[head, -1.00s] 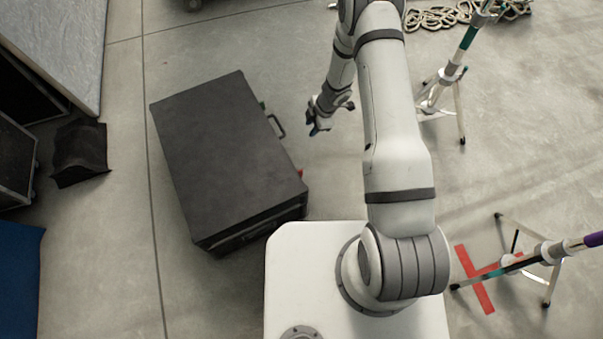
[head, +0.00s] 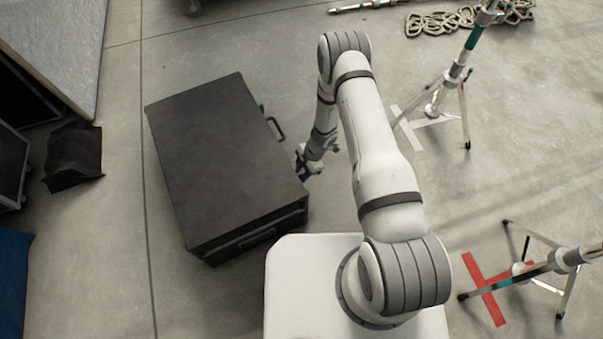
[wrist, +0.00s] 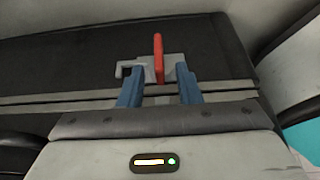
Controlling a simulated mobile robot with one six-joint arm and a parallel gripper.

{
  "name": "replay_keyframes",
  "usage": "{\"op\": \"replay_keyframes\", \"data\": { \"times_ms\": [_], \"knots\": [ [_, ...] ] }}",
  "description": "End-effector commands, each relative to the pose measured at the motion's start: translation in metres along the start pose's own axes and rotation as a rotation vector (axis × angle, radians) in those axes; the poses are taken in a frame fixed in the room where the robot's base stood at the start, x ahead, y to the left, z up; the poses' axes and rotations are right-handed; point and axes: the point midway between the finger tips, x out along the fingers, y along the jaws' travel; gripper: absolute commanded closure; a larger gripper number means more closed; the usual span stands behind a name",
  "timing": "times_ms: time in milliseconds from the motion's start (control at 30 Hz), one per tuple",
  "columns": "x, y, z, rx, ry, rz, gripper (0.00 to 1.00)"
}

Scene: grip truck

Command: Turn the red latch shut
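The red latch (wrist: 158,58) stands upright on a grey metal mount (wrist: 133,70) on the side of the dark case (wrist: 60,68) in the wrist view. My gripper (wrist: 160,85) has its two blue fingers apart, one on each side of the latch's line, with a gap between. I cannot tell whether the fingertips reach past the latch. In the head view my gripper (head: 303,168) is at the right side of the black case (head: 225,160), near its front corner. The latch is hidden there by the gripper.
A handle (head: 276,127) sticks out from the case's right side, behind my gripper. Light stands (head: 455,85) and a red floor cross (head: 487,288) are to the right. A dark bag (head: 73,158) lies left of the case. Open floor lies beyond the case.

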Motion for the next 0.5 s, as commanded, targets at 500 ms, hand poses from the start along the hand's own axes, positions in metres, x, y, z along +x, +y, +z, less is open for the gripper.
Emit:
{"op": "replay_keyframes", "data": {
  "times_ms": [500],
  "knots": [
    [-0.0002,-0.0001,0.0002,0.001,0.0,0.0,0.94]
  ]
}}
